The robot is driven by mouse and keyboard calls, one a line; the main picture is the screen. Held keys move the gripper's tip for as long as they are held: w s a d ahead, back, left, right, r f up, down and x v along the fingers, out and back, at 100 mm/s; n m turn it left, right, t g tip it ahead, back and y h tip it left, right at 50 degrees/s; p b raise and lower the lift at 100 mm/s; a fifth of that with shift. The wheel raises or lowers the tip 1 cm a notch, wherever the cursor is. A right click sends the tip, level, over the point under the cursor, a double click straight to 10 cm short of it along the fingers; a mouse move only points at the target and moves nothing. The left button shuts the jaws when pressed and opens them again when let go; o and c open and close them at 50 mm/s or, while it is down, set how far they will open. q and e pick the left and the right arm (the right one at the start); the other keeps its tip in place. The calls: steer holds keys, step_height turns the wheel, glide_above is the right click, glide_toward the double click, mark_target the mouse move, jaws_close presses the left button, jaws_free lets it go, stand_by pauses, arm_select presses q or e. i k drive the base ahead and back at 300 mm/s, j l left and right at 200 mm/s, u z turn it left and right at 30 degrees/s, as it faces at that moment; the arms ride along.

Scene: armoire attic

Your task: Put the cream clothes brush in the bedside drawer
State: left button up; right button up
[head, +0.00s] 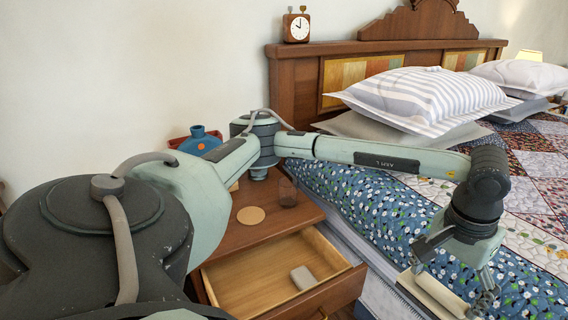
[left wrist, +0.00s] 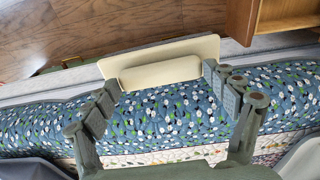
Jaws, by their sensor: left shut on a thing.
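The cream clothes brush (head: 438,294) is held in my left gripper (head: 452,283), low beside the patterned bed. In the left wrist view the brush (left wrist: 160,70) lies between the two fingertips (left wrist: 162,84), its long flat side across the picture. The bedside drawer (head: 250,288) is pulled open in the wooden bedside table (head: 228,240), to the left of my gripper in the head view. A small grey-beige block (head: 303,277) lies inside it. The drawer's rest is bare wood. My right gripper is not in view.
On the bedside table are a round coaster (head: 250,215), a dark glass (head: 287,194) and a blue bottle (head: 199,139). My left arm passes above them. The bed with a floral quilt (head: 360,205) and striped pillow (head: 425,98) stands at the right. A clock (head: 296,26) sits on the headboard.

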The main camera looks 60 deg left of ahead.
mark_target(258, 291)
steer(key=k+j, duration=0.6)
steer(key=k, duration=0.15)
